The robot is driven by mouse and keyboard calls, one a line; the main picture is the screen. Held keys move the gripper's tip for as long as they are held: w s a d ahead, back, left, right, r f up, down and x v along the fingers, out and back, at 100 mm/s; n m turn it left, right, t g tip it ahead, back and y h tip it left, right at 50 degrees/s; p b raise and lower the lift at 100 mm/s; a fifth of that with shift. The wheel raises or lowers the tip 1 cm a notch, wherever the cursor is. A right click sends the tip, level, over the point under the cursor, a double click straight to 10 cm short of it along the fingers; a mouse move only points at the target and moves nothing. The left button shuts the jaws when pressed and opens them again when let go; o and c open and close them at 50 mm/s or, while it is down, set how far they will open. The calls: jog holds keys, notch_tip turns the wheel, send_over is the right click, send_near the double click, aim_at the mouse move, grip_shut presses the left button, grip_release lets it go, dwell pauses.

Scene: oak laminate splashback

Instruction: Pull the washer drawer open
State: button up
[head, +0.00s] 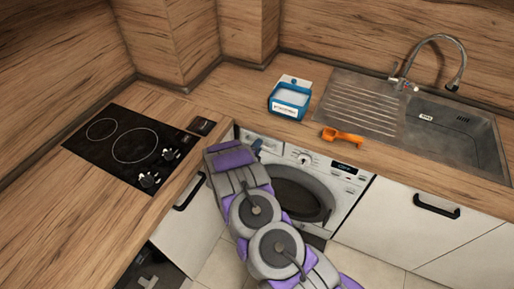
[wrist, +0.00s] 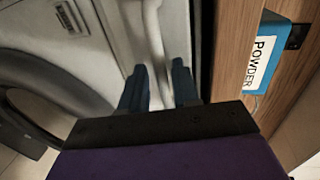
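The white washing machine (head: 350,184) stands under the counter, with a dark round door, a dial and a small display. Its drawer is at the upper left of its front, mostly hidden behind my arm in the head view. In the wrist view a pale raised strip (wrist: 153,35), which looks like the drawer's handle, runs down between my two blue fingers. My gripper (wrist: 160,75) is open, with its fingers apart on either side of the strip. I cannot tell whether they touch it. In the head view my gripper (head: 257,146) is at the washer's top left. The drawer looks closed.
A blue and white powder box (head: 290,98) stands on the wooden counter above the washer, and shows in the wrist view (wrist: 262,62). An orange scoop (head: 342,136) lies beside it. A hob (head: 130,145) is left, a sink (head: 455,132) right. Black-handled cupboards (head: 415,222) flank the washer.

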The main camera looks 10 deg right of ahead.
grip_shut()
jog(key=shift+s+f, duration=0.1)
jog(key=shift+s, duration=0.1)
dwell(0.4)
